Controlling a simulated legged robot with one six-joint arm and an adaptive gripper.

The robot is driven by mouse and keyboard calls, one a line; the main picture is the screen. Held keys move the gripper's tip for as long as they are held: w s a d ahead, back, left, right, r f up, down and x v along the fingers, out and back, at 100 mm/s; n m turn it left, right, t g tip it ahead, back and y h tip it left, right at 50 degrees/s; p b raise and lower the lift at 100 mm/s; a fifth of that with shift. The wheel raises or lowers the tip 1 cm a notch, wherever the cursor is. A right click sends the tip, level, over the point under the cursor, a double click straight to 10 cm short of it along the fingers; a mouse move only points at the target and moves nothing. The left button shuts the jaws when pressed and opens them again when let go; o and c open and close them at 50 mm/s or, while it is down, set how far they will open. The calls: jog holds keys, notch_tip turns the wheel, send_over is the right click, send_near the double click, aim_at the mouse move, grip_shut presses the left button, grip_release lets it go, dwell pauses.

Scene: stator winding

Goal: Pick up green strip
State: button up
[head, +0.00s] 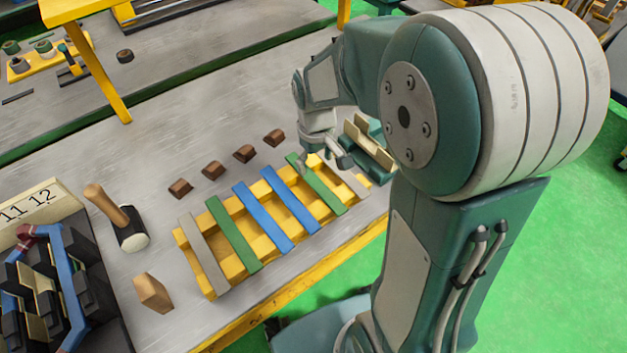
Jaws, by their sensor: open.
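A yellow slotted rack (181,240) on the grey bench carries several long flat strips side by side. One green strip (234,234) lies second from the left, beside a grey strip (203,253). Another green strip (322,190) lies toward the right, beside two blue strips (263,217) (290,208). My gripper (334,158) is open, pointing down close to the far end of the right green strip. I cannot tell whether it touches that strip.
Several brown wedges (212,170) lie behind the rack. A mallet (131,236) and a wooden block (153,293) lie to its left. A stator (45,290) stands at far left. Beige pieces in a teal holder (371,148) are right of my gripper. Bare bench (200,120) lies behind the wedges.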

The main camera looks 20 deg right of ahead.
aim_at(316, 181)
jog(key=f, duration=0.2)
jog(key=s+f, duration=0.1)
jog(key=f, duration=0.1)
jog(key=shift+d, duration=0.15)
jog(key=shift+w+a+f, duration=0.1)
jog(key=shift+a+f, duration=0.05)
jog(key=shift+a, duration=0.6)
jog(key=shift+d, duration=0.4)
grip_shut()
jog(key=shift+d, duration=0.15)
